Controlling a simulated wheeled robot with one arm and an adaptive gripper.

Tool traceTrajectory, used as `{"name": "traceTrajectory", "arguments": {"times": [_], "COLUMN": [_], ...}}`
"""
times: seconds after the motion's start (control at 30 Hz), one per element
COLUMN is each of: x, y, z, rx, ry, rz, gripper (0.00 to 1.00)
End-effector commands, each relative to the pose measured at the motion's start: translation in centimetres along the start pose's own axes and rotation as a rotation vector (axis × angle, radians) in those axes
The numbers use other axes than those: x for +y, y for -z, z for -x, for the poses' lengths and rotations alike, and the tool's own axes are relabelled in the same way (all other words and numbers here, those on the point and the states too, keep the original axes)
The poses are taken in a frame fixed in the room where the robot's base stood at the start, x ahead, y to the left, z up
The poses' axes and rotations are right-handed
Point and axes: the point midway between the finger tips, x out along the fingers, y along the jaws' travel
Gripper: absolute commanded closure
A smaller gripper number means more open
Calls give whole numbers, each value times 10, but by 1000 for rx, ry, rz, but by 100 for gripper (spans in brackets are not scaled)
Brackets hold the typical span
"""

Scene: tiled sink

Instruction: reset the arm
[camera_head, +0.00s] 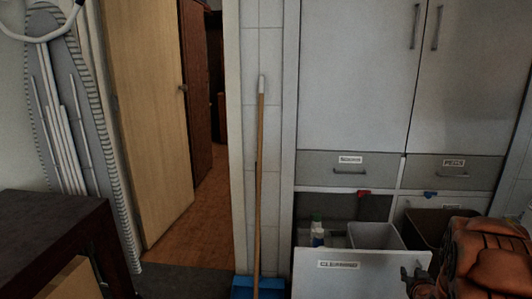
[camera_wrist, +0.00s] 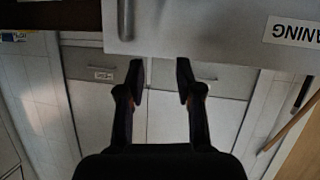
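My arm (camera_head: 475,255) reaches in at the lower right of the head view, in front of the open drawer marked "CLEANING" (camera_head: 365,277). My gripper (camera_head: 410,273) is at the right end of that drawer's front. In the wrist view, my gripper (camera_wrist: 160,70) has its two dark fingers apart with nothing between them. The cleaning drawer's front (camera_wrist: 220,30) and its handle (camera_wrist: 127,18) show beyond the fingertips. The fingers look apart from the handle, which is left of the gap between them.
The open drawer holds a pale bin (camera_head: 376,237) and small bottles (camera_head: 317,232). A brown bin (camera_head: 428,225) is to the right. A broom (camera_head: 259,185) leans at the wall. A dark cabinet (camera_head: 60,235) is at left. The doorway floor (camera_head: 195,205) is clear.

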Motion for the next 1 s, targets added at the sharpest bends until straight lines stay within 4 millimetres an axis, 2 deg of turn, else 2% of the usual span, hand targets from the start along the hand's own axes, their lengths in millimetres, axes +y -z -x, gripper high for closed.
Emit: {"name": "traceTrajectory", "arguments": {"times": [0.03, 0.1, 0.27, 0.47, 0.77, 1.0], "x": [-7, -14, -33, -56, -93, -119], "y": [23, 37, 64, 96, 138, 165], "z": [12, 25, 60, 117, 226, 331], "rx": [-37, -96, -238, -407, -662, -870], "ry": [5, 6, 11, 21, 58, 109], "rz": [14, 27, 51, 71, 94, 120], "gripper": [65, 65, 65, 65, 65, 65]}}
